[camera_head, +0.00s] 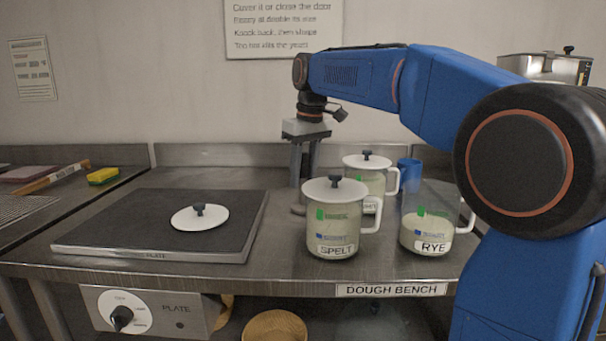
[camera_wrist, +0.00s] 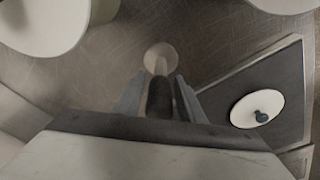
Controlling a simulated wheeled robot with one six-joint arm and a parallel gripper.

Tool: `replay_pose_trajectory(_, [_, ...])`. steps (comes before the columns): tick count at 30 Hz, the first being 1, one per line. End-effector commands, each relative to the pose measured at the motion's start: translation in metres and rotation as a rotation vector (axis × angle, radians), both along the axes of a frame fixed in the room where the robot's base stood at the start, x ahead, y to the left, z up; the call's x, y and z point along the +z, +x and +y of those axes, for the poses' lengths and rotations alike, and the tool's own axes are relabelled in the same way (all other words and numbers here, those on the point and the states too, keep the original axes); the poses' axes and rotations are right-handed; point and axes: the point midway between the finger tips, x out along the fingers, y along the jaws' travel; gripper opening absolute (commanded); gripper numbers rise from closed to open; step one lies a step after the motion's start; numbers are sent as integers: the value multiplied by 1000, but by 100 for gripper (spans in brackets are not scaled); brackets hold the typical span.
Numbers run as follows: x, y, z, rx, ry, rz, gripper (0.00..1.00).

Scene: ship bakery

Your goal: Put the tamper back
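The tamper stands in the camera_wrist view between my gripper's fingers, with a dark handle (camera_wrist: 160,97) and a pale round foot (camera_wrist: 160,57) beyond it. In the camera_head view, a round edge (camera_head: 297,209) on the bench below the fingers looks like its foot, partly hidden by the SPELT jar. My gripper (camera_head: 304,178) points down behind that jar. Its fingers (camera_wrist: 161,90) lie on both sides of the handle, and I cannot tell whether they press on it. The foot seems to be on the bench or very near it.
A lidded SPELT jar (camera_head: 334,222) stands just in front of my gripper. Another lidded jar (camera_head: 371,178), an open RYE jar (camera_head: 427,234) and a blue cup (camera_head: 409,172) stand right. A dark plate (camera_head: 120,220) with a white lid (camera_head: 200,217) lies left. A yellow sponge (camera_head: 103,176) lies farther left.

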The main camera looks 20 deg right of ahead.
Motion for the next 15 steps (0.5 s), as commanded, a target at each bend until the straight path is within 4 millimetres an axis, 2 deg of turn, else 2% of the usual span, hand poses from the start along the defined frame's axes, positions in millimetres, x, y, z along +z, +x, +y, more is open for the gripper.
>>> replay_pose_trajectory(10, [1, 0, 0, 0, 0, 0, 43])
replay_pose_trajectory(15, [15, -1, -1, 0, 0, -1, 43])
